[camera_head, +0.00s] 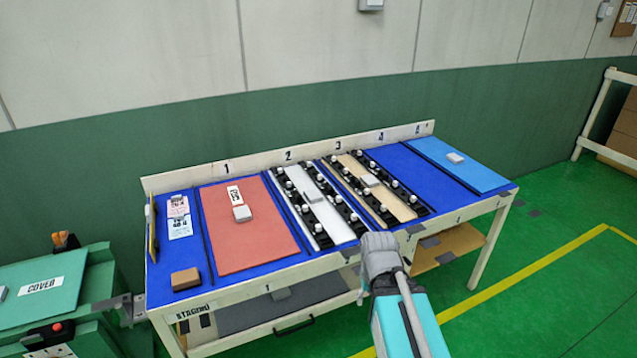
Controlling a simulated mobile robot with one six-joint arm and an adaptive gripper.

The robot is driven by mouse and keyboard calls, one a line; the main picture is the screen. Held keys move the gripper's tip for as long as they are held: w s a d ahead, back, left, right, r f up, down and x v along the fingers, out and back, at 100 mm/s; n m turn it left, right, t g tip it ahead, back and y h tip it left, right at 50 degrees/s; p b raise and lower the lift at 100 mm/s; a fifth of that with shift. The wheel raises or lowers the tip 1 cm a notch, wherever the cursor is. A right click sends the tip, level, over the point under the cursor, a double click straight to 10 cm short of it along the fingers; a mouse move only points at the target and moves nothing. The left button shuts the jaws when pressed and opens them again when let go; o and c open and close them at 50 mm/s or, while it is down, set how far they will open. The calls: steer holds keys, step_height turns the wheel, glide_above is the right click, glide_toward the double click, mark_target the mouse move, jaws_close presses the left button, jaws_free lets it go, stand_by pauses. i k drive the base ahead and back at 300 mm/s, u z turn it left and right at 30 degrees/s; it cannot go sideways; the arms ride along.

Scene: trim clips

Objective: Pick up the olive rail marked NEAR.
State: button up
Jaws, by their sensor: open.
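I cannot make out an olive rail or the word NEAR in the head view. A narrow ochre-yellow strip (152,232) stands upright at the left end of the table; I cannot tell what it is. Black clip strips with white knobs run along both sides of a white panel (330,222) and a tan panel (392,204). A grey and teal part of my arm reaches up from the bottom to the table's front edge. My gripper's fingers do not show, and the arm hides a little of that front edge.
The blue-topped table (185,268) has numbered sections. It holds a red panel (250,250), a light blue panel (465,170), small grey blocks and a brown block (185,279). A green cabinet marked COVER (60,285) stands at left. A lower shelf holds more panels.

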mark_target(352, 220)
steer(key=u, duration=0.05)
steer(key=i, duration=1.2)
steer(key=u, duration=0.05)
